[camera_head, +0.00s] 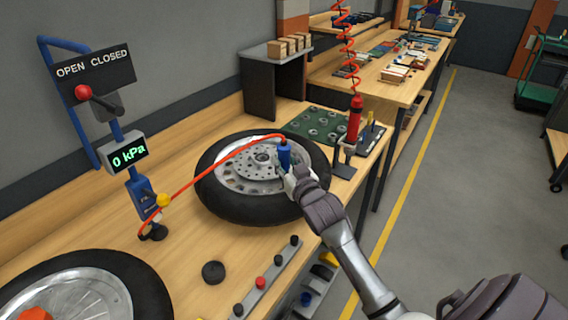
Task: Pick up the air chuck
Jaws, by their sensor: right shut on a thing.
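The air chuck (285,155) is a small blue tool with an orange-red hose (215,165) running from its top to the gauge post at the left. My right gripper (286,176) is shut on its lower part and holds it upright over the right side of the wheel (217,199). The fingers hide the chuck's lower end, so I cannot tell whether it touches the wheel. My left gripper is not in view.
The post carries an OPEN/CLOSED lever (83,92) and a display (127,155) reading 0 kPa. A second wheel (145,285) lies at front left. A red tool (354,122) hangs from a coiled hose behind my right gripper. A button strip (262,284) lies along the bench's front edge.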

